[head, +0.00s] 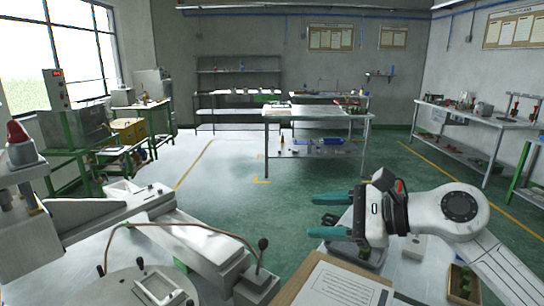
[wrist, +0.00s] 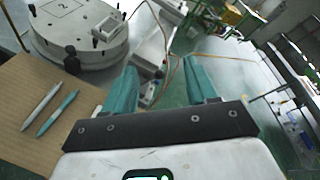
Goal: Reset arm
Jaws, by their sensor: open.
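My gripper (head: 330,214) has two teal fingers and hangs at the right of the head view, pointing left. It is above the near worktop, beside the clipboard (head: 335,286). In the wrist view the fingers of my gripper (wrist: 165,88) stand well apart with nothing between them. Beyond them are part of the wax injection machine and the green floor. My white arm comes in from the right in the head view.
A round metal mould (head: 145,288) and a wax injection machine (head: 190,232) with a lever stand at the near left. Two pens (wrist: 55,112) lie on a brown board at left in the wrist view. A small wooden box (head: 463,284) is near my arm. The central floor is clear.

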